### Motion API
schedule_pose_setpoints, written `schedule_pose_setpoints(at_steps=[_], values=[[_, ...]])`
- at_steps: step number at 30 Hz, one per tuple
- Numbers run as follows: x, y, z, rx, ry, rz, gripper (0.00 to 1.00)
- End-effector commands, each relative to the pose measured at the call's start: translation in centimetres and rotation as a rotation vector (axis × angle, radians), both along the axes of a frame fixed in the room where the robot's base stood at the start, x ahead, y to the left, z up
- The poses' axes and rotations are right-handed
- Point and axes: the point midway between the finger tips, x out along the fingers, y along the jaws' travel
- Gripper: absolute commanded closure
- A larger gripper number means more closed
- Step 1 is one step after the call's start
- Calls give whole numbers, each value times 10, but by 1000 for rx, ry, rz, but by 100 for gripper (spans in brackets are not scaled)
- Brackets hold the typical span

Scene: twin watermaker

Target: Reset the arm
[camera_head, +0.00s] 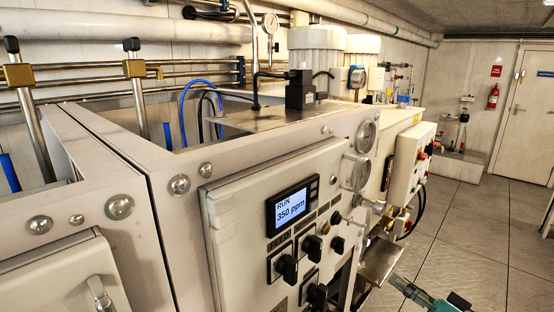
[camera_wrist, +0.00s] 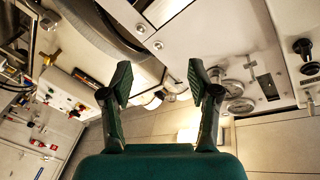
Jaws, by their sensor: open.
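My gripper (camera_wrist: 160,90) shows in the wrist view with its two dark green fingers apart and nothing between them. Beyond the fingers are the machine's metal frame and a strip of pale floor. A teal part of my arm shows there at the bottom right, beside the machine. The watermaker's control panel (camera_head: 240,222) faces the aisle, and its display (camera_head: 292,207) reads "RUN 350 ppm".
Black knobs (camera_head: 286,267) and round gauges (camera_head: 366,136) stick out from the machine's front. A small metal shelf (camera_head: 379,262) juts out beside it. Floor (camera_head: 480,235) is clear to the right, toward a door (camera_head: 525,115) and a red fire extinguisher (camera_head: 493,96).

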Motion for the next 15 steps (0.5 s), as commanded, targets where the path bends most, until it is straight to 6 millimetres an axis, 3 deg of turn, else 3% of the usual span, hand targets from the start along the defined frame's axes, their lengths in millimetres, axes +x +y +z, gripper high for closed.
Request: schedule_pose_setpoints(at_steps=[1, 6, 15], values=[[-6, 7, -21, 10, 23, -28, 39], [-28, 22, -80, 17, 81, -143, 39], [-92, 45, -167, -39, 169, -319, 39]])
